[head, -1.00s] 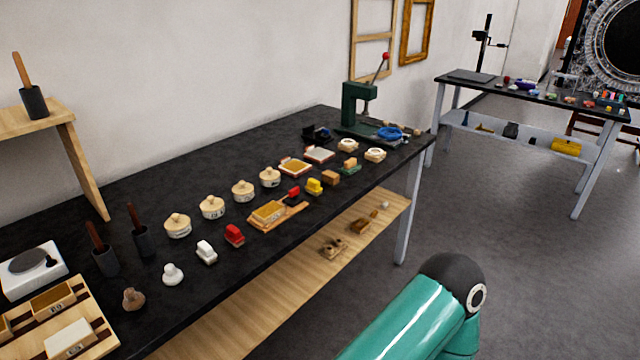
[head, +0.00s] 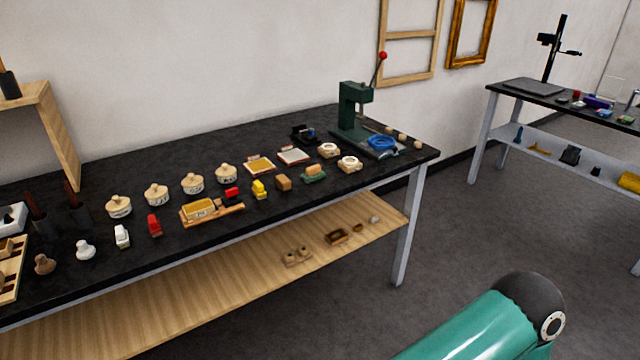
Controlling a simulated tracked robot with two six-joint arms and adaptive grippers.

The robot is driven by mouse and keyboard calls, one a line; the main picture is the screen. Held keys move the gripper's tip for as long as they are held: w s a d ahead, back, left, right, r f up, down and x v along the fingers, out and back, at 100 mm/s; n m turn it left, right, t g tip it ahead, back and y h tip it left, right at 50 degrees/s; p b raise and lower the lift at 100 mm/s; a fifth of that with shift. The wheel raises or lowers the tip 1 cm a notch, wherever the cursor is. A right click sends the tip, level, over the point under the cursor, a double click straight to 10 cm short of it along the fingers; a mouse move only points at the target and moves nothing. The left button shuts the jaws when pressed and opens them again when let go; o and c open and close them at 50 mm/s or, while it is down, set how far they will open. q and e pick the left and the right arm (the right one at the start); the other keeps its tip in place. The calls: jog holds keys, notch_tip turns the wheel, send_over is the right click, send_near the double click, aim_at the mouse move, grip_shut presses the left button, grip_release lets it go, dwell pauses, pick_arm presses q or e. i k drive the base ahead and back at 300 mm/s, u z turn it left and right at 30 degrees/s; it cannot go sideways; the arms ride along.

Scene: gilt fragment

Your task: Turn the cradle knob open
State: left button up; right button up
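I cannot pick out a cradle or its knob with certainty in the head view. The black-topped workbench (head: 300,135) runs along the wall with many small tools on it. A green press (head: 352,103) with a red-balled lever stands near its far right end. A wooden tray holding a yellowish block (head: 198,208) lies at the front middle edge. Neither gripper is in view. Only a teal link of one of my arms, with a black joint, shows at the lower right, in front of the bench and apart from it.
Lidded cream pots (head: 157,195) and small coloured blocks (head: 260,189) line the bench. A wooden lower shelf (head: 200,290) holds a few small items. A second black table (head: 545,97) stands at the right. Open grey floor (head: 470,235) lies between them.

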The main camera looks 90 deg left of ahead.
aim_at(231, 193)
jog(key=z, duration=0.25)
jog(key=i, duration=0.65)
jog(key=u, duration=2.3)
jog(key=i, duration=0.25)
jog(key=u, duration=1.85)
jog(key=k, duration=0.45)
jog(key=u, duration=0.4)
jog(key=i, duration=1.45)
jog(key=z, duration=0.4)
